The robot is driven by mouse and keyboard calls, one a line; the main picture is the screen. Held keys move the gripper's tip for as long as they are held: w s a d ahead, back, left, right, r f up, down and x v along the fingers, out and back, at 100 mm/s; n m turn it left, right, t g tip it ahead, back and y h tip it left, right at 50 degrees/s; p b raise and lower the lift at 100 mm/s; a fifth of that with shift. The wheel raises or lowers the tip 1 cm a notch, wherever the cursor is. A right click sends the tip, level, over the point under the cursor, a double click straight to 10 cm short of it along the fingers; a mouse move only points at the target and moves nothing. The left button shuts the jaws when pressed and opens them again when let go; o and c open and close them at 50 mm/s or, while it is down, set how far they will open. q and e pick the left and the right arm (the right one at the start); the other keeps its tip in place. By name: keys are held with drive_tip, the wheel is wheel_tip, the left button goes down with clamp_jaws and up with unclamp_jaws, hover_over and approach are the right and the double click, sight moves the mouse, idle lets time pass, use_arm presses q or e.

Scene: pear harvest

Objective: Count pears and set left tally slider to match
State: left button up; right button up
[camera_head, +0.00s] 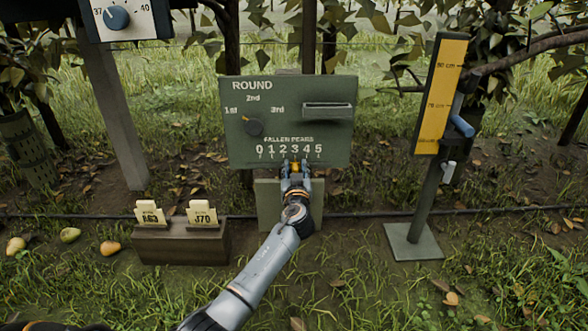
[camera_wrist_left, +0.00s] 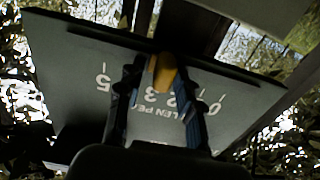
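The green board (camera_head: 235,140) carries a "FALLEN PEARS" scale numbered 0 to 5 along its lower edge. A yellow slider knob (camera_head: 296,167) sits below the scale, around the 2 to 3 marks; its exact mark is unclear. My left gripper (camera_head: 295,170) is at the board's lower edge with its fingers on either side of the knob, seemingly with gaps. The left wrist view shows the yellow knob (camera_wrist_left: 164,72) between the fingers (camera_wrist_left: 162,75), which cover some numbers. Three pears lie on the ground at left: yellowish (camera_head: 15,245), green (camera_head: 70,235) and orange (camera_head: 109,248). My right gripper is not visible.
A wooden box (camera_head: 180,245) with two yellow cards stands left of my arm. A dial post (camera_head: 118,130) is at upper left. A yellow height gauge (camera_head: 442,95) stands at right. The board also has a round selector (camera_head: 254,127) and a slot (camera_head: 328,110).

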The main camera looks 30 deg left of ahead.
use_arm(q)
drive_tip(key=shift+s+d, duration=0.1)
drive_tip(key=shift+s, duration=0.05)
drive_tip(key=v, duration=0.7)
drive_tip(key=shift+s+d, duration=0.1)
idle(0.6)
